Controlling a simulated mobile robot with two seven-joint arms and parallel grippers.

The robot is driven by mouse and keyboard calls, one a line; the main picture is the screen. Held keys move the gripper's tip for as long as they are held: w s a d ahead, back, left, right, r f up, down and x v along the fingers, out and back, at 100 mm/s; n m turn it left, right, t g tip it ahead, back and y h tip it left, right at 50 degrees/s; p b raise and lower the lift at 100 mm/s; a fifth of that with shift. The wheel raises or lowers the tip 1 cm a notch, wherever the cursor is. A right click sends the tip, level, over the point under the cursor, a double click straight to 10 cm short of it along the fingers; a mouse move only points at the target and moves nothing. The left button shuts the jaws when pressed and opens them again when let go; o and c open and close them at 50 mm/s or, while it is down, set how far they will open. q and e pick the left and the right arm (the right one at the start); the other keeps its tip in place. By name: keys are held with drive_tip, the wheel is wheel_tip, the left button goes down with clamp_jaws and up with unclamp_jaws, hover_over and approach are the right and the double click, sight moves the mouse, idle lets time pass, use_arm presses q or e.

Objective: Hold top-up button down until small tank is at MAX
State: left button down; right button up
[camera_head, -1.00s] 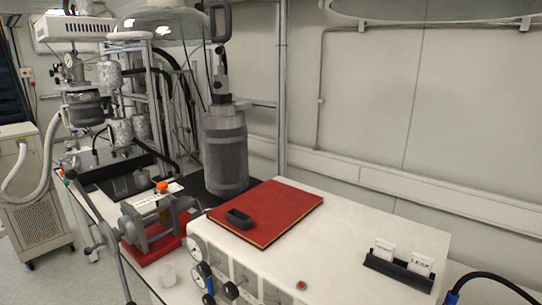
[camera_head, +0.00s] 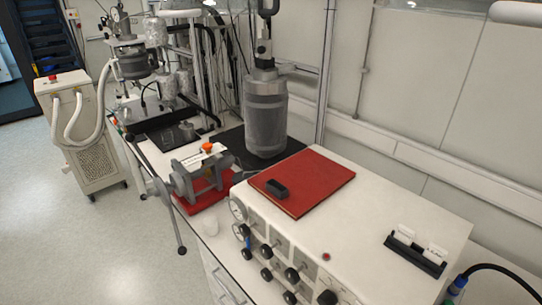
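A large grey cylindrical vessel (camera_head: 266,118) stands upright behind the box. A smaller grey apparatus with an orange cap (camera_head: 207,147) stands on a red base (camera_head: 206,192) left of the box. I cannot tell which vessel is the small tank, and no MAX mark or level is readable. Neither of my grippers is in view.
A red board (camera_head: 320,180) with a black object (camera_head: 276,188) lies on the box. A black card holder (camera_head: 415,254) stands at its right. Gauges and black knobs line its front. A white cabinet with hoses (camera_head: 90,150) stands on open floor at left.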

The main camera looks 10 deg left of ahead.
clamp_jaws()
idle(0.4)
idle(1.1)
